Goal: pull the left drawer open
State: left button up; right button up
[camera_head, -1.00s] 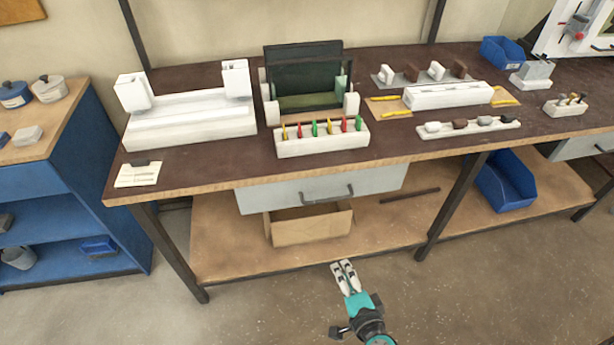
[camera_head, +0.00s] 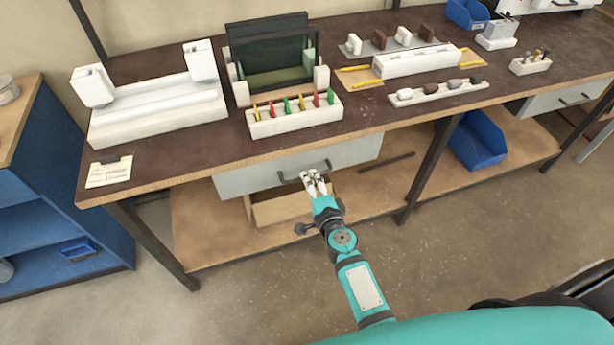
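The left drawer (camera_head: 240,182) has a pale grey front and sits under the front edge of the bench; it looks closed. Its dark bar handle (camera_head: 286,179) is on the middle of the front. My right gripper (camera_head: 314,177) is at the handle, its pale fingertips overlapping the right part of the bar. The fingers lie close together, and I cannot tell whether they are around the bar, touching it or just in front. The gripper hides part of the handle and drawer front. My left gripper is not in view.
Below the drawer, a cardboard box (camera_head: 272,211) stands on the lower shelf. A dark bench leg (camera_head: 432,165) and a blue bin (camera_head: 478,141) are to the right. A second drawer (camera_head: 553,99) is further right. The floor in front is clear.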

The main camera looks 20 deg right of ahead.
jog(key=shift+x, duration=1.65)
grip_shut()
